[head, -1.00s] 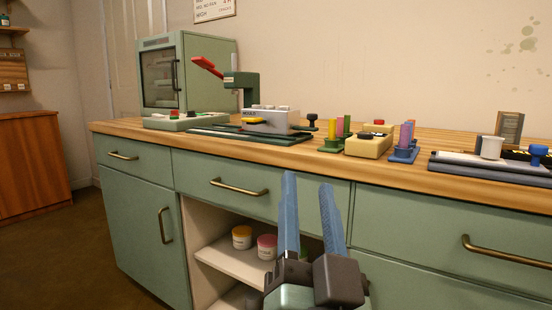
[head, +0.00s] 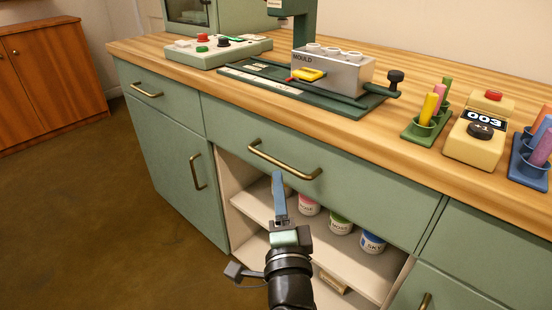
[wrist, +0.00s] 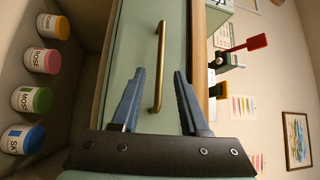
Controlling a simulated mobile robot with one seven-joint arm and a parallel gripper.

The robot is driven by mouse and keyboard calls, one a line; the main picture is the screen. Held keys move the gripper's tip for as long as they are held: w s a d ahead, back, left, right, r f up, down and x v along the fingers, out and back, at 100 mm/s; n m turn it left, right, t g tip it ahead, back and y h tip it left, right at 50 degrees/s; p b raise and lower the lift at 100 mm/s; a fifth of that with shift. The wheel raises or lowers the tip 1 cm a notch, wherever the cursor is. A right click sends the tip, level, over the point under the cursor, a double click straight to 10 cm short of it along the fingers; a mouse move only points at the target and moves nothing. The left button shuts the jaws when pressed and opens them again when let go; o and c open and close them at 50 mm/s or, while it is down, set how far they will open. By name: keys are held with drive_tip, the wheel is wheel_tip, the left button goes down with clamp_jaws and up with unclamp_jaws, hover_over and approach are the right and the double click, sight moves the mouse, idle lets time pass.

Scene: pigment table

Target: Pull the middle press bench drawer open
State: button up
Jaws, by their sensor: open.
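The middle drawer (head: 375,197) of the green press bench is shut, its front flush with its neighbours. Its brass bar handle (head: 285,162) runs across the front. My gripper (head: 278,176) is just in front of and below the handle in the head view, fingers pointing at the drawer. In the wrist view my gripper (wrist: 159,73) is open, with blue fingers apart and the handle (wrist: 160,60) showing between them. I cannot tell whether the fingers touch the handle; nothing is gripped. In the head view one finger hides the other.
Below the drawer is an open shelf (head: 345,262) with several labelled jars. A left drawer handle (head: 146,90) and door handle (head: 196,172) are nearby. The worktop holds the mould (head: 332,72), a yellow counter device (head: 478,130) and stick racks. Floor at left is clear.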

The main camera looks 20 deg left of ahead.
sight(276, 160)
drive_tip(key=b+x, duration=0.1)
drive_tip(key=x, duration=0.7)
clamp_jaws()
idle(1.4)
